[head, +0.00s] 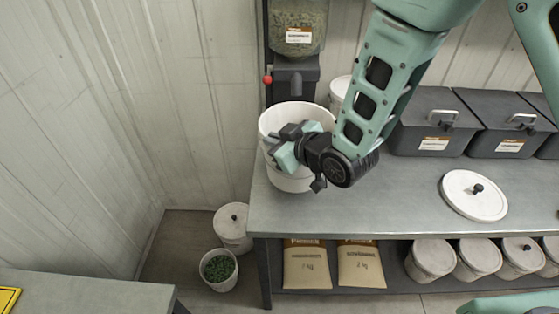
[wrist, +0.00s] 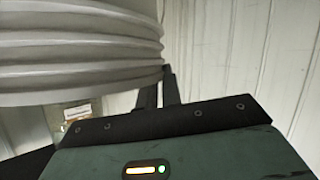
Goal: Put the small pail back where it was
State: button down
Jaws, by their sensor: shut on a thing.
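A white, ribbed pail (head: 283,117) is at the left end of the grey counter, just below and in front of the seed meter (head: 296,30). It stands roughly upright with its open top facing up. What is inside is hidden. My gripper (head: 294,140) is at the near side of the pail and shut on it. In the wrist view the ribbed pail wall (wrist: 80,50) fills the upper left, close to the dark fingers. I cannot tell whether the pail's bottom touches the counter.
Grey lidded bins (head: 428,122) line the back of the counter (head: 400,195). A loose white lid (head: 474,196) lies at the right. On the floor stand a lidded bucket (head: 232,228) and an open pail of green pellets (head: 219,269). Paper bags (head: 307,265) and lidded buckets (head: 432,259) fill the shelf below.

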notch_tip(320, 180, down, 6)
jog(key=p, duration=0.1)
jog(key=shift+p, duration=0.4)
jog(key=shift+f, duration=0.15)
jog(key=c, duration=2)
grip_release()
jog(key=shift+f, duration=0.15)
jog(key=o, duration=0.4)
jog(key=shift+r, duration=0.2)
